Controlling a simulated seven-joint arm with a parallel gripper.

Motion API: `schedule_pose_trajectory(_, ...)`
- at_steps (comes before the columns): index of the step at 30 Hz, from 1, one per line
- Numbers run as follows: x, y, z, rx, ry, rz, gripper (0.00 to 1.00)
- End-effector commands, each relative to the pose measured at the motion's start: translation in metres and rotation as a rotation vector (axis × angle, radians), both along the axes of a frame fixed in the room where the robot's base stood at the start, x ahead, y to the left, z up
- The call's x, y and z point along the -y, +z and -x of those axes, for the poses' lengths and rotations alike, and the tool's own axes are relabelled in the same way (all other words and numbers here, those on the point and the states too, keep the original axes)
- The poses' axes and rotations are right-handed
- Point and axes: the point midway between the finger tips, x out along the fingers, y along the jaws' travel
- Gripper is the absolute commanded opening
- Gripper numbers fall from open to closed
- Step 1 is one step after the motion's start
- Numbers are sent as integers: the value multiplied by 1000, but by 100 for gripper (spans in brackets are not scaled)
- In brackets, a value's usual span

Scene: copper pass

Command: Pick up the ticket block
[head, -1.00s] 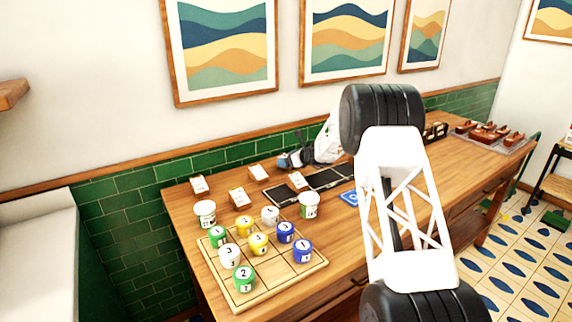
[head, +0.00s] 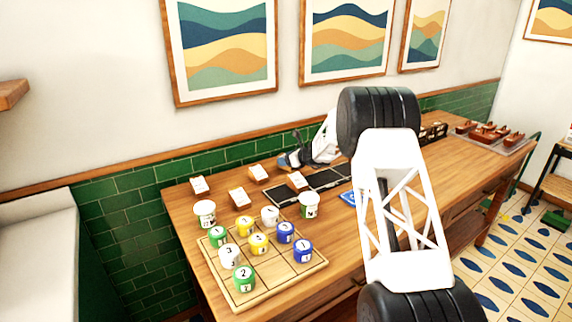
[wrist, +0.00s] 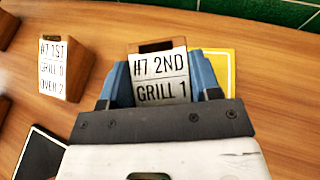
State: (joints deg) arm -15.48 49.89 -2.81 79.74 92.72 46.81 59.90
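In the wrist view, a wooden ticket block (wrist: 158,75) with a white label reading "#7 2ND GRILL 1" lies between the two blue fingers of my gripper (wrist: 160,82). One finger is along each side, with little or no gap showing. I cannot tell whether the fingers press on it. A second ticket block (wrist: 58,68), labelled "#7 1ST GRILL 0 OVER 2", stands apart to the left. In the head view my gripper (head: 287,161) is low over the back of the table, and the block at it cannot be made out.
A yellow card (wrist: 222,68) lies beside the block at the gripper. Dark panels (head: 327,179) lie on the table. Several other ticket blocks (head: 239,198), two white tubs (head: 204,210), and a wooden board (head: 273,284) with numbered pots are nearby. A tiled wall (head: 130,205) stands behind.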

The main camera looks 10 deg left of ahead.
Motion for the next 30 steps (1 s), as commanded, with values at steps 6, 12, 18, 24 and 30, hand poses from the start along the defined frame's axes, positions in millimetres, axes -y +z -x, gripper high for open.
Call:
schedule_pose_trajectory(6,0,0,0,0,0,0,31)
schedule_pose_trajectory(12,0,1,0,0,0,0,31)
schedule_pose_trajectory(18,0,11,0,2,1,0,31)
schedule_pose_trajectory(24,0,33,0,2,0,0,31)
schedule_pose_trajectory(30,0,64,0,3,0,-1,31)
